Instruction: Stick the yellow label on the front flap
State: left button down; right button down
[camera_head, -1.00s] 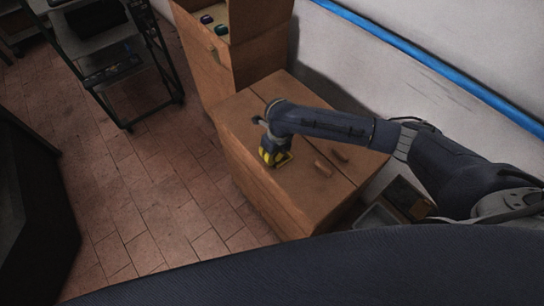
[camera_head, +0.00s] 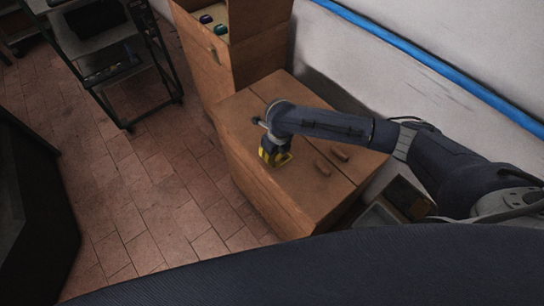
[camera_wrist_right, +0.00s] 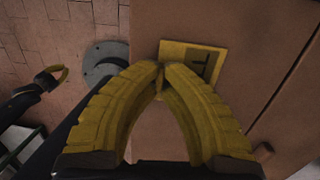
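The closed brown carton (camera_head: 295,190) has a seam across its top between two flaps. The yellow label (camera_head: 286,158) lies on the front flap near its outer edge. It also shows in the right wrist view (camera_wrist_right: 205,60), with a dark mark on it. My right gripper (camera_head: 270,160) is over the label; its yellow fingers hide part of it. In the wrist view the fingertips (camera_wrist_right: 158,76) meet at the label's near left corner, with nothing visible between them. Whether they touch it, I cannot tell. A yellow curved tip, apparently my left gripper (camera_wrist_right: 52,78), shows at the left of the wrist view.
A taller open carton (camera_head: 225,65) holding bottles stands behind. A dark rack (camera_head: 105,65) is at upper left, and a wall with a blue pipe (camera_head: 420,60) at right. The tiled floor at left is clear.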

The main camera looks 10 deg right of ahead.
jog(key=shift+f, duration=0.35)
dwell(0.8)
jog(key=c, duration=1.5)
grip_release()
jog(key=shift+d, duration=0.1)
jog(key=shift+o, duration=0.7)
jog(key=o, duration=0.4)
jog(key=shift+o, duration=0.2)
jog(key=shift+r, duration=3.55)
